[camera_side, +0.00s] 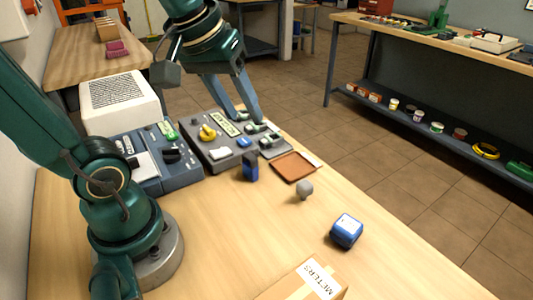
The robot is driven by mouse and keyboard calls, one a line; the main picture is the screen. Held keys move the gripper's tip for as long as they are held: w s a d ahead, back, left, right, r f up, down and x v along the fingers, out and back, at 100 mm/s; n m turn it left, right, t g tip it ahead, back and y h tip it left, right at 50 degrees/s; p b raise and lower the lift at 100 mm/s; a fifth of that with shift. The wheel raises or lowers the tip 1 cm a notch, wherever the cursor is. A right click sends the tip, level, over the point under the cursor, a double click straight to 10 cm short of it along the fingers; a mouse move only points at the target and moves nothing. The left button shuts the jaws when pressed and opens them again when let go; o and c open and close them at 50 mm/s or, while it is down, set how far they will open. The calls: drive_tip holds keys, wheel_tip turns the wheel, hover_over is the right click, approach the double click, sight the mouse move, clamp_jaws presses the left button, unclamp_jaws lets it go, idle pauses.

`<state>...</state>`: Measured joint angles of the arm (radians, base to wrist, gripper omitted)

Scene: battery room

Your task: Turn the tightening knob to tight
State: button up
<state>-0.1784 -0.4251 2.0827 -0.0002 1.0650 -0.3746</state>
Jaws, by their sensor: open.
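A grey control panel (222,167) lies on the wooden table. It carries a yellow knob (207,132) at its left, a pale label plate and several small switches at its right. A blue-grey panel (155,183) beside it carries a black knob (172,155) and a green part. I cannot tell from the picture which knob is the tightening knob, nor read the markings. My gripper (246,117) is open, pointing down over the far right part of the grey panel, with its fingers apart by the small switches. I cannot tell whether the fingertips touch anything.
A white vented box (120,102) stands behind the blue-grey panel. A dark blue block (250,166), a brown tray (281,166), a grey knob-like piece (304,190), a blue cube (346,231) and a cardboard box (296,286) are on the table.

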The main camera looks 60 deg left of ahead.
drive_tip(key=w+a+n+g, duration=0.1)
drive_tip(key=w+a+n, duration=0.3)
drive_tip(key=a, duration=0.1)
drive_tip(key=n+g, duration=0.4)
drive_tip(key=n, duration=0.4)
hover_over(207, 128)
drive_tip(key=shift+h, duration=0.4)
wheel_tip(207, 128, down, 10)
drive_tip(key=shift+f, duration=2.55)
clamp_jaws()
